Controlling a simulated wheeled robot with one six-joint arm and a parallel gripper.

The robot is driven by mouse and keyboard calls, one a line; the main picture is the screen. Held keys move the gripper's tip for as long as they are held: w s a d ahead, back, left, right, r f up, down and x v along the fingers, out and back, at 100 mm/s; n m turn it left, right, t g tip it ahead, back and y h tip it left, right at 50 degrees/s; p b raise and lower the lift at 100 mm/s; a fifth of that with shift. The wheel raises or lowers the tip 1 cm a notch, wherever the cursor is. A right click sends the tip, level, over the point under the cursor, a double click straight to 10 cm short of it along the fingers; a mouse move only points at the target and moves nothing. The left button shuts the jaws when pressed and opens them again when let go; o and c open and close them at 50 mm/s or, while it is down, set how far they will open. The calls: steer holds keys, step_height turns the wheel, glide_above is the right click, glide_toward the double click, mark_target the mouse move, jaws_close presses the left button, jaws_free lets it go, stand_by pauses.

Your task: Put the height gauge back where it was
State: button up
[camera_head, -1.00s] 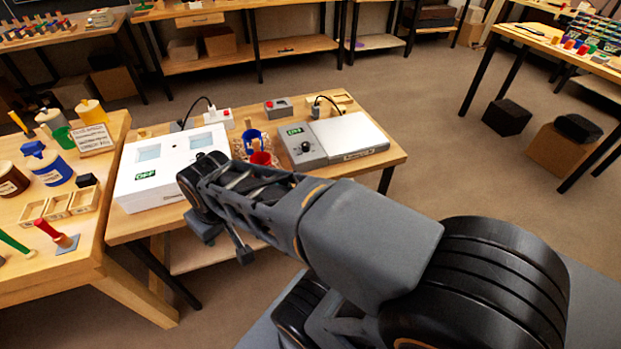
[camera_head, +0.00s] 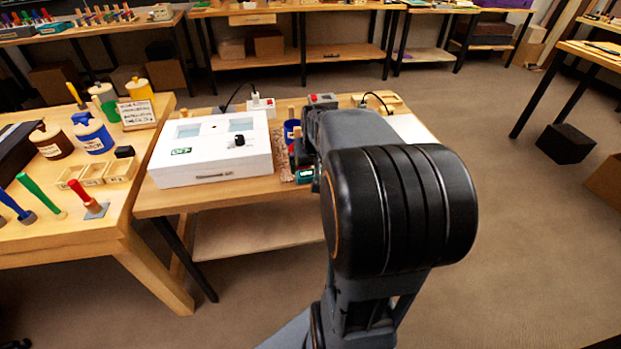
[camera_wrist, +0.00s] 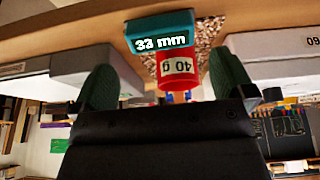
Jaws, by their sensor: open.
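A teal block with a "33 mm" display, which looks like the height gauge (camera_wrist: 160,36), is at the top middle of the wrist view. In the head view a small teal piece of it (camera_head: 303,174) shows beside my arm, on a speckled patch of the bench. A red cup labelled "40 g" (camera_wrist: 178,72) is right next to it. My gripper (camera_wrist: 165,75) is open. In the wrist view its two green fingers stand apart, with the cup and part of the gauge beyond the gap. Nothing is held. In the head view my arm hides the gripper.
A white box with windows (camera_head: 208,160) stands close on the left. A pale flat device (camera_head: 410,128) is partly hidden behind my arm on the right. A blue cup (camera_head: 291,131) stands behind the gauge. Cables and a socket strip (camera_head: 261,106) lie at the back.

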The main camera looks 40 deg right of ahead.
mark_target(311, 171)
steer(key=shift+b+x, duration=0.5)
steer(key=shift+x, duration=2.65)
steer(key=shift+w+d+r, duration=0.1)
steer(key=shift+w, duration=0.1)
steer(key=c, duration=0.8)
steer(key=shift+r, duration=0.15)
